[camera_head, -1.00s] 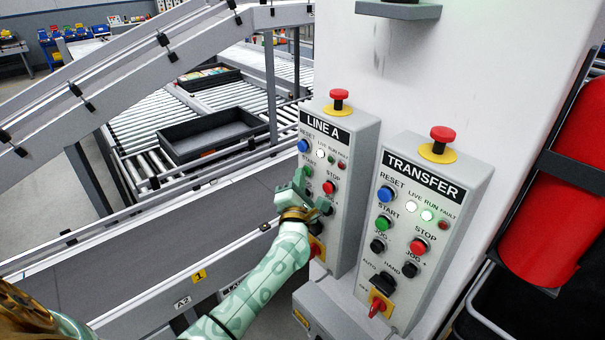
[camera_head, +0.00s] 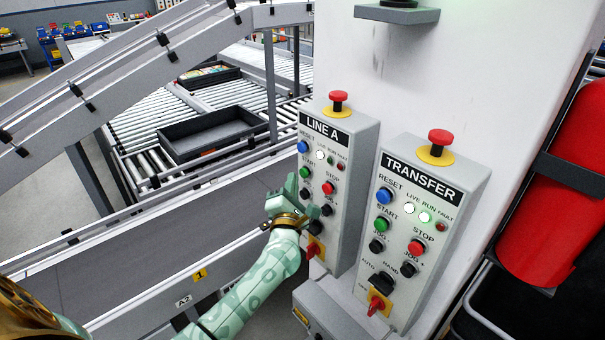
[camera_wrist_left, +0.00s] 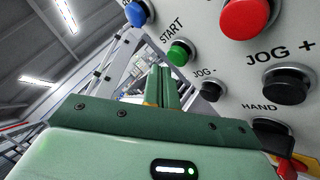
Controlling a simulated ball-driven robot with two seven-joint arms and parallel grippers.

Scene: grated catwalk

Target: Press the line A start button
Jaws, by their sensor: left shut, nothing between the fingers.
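The LINE A box (camera_head: 345,215) is mounted on the white column. Its green START button (camera_head: 305,172) shows just above and right of my left gripper (camera_head: 291,185). In the left wrist view, the START button (camera_wrist_left: 180,52) lies just beyond and slightly right of the shut fingertips (camera_wrist_left: 163,72). A gap seems to show between them, though depth is hard to judge. The left gripper is shut and empty. On LINE A, the white LIVE lamp (camera_head: 320,155) is lit and the RUN lamp looks dim. My right gripper is not in view.
The blue RESET button (camera_head: 303,146) is above START, and the red STOP button (camera_head: 328,188) is to its right. A red emergency knob (camera_head: 338,97) tops the box. The similar TRANSFER box (camera_head: 425,225) stands to the right. A conveyor rail (camera_head: 130,270) runs at left.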

